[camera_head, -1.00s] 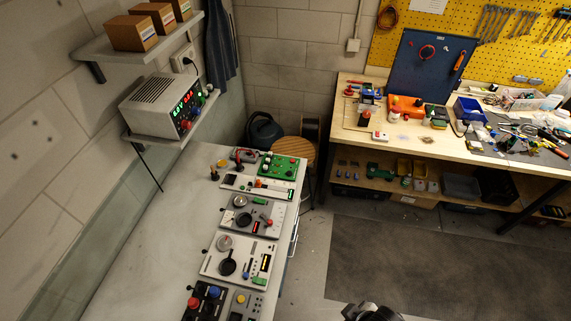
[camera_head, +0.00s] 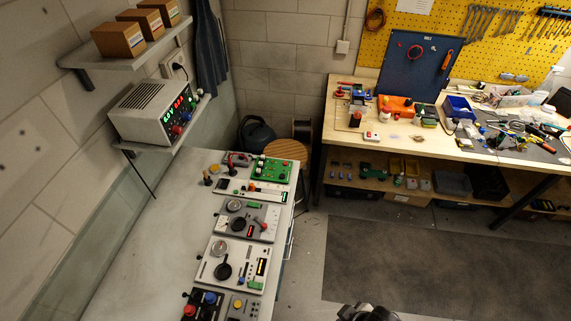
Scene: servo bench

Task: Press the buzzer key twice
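I cannot tell for sure which part is the buzzer key. Small keys and buttons show on the left bench: a panel with a red and a blue button (camera_head: 203,303) at the near end, and a small grey panel with a yellow button (camera_head: 239,304) beside it. On the far workbench, a small white box with a red button (camera_head: 371,135) lies near the front edge. A dark part of my arm (camera_head: 366,313), probably the right, shows at the bottom edge, well away from both benches. Its fingers cannot be made out. My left gripper is out of view.
The left bench (camera_head: 150,222) also carries a white dial panel (camera_head: 231,264), a grey dial panel (camera_head: 246,221) and a green board (camera_head: 271,170). A power supply (camera_head: 154,108) stands on a shelf above. A wooden stool (camera_head: 288,150) stands between benches. The floor mat (camera_head: 440,265) is clear.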

